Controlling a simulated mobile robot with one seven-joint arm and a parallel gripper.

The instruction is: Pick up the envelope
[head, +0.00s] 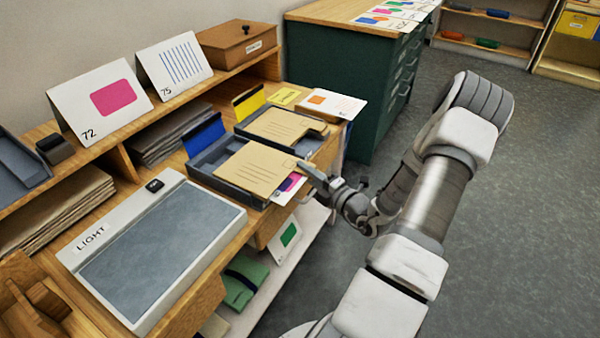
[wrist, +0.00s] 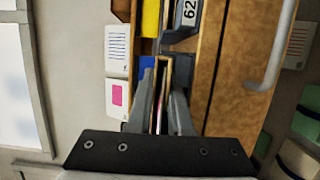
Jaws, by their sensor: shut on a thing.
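A tan envelope (head: 252,169) with printed lines lies over the nearer dark tray (head: 240,196), its right end jutting past the tray's edge. My gripper (head: 308,174) is at that right end and shut on it. In the wrist view my gripper (wrist: 163,82) has its fingers on both sides of a thin, edge-on thing with a tan edge. A card with pink and purple (head: 289,187) shows just under the envelope's right end. I cannot tell whether the envelope is clear of the tray. A second tan envelope (head: 281,125) lies in the farther tray.
A light box (head: 160,245) marked LIGHT fills the near table. Cards numbered 72 (head: 101,98) and 75 (head: 173,66) lean on the back shelf. Blue (head: 204,135) and yellow (head: 249,101) dividers stand at the trays. A green cabinet (head: 335,85) stands behind. The floor at right is open.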

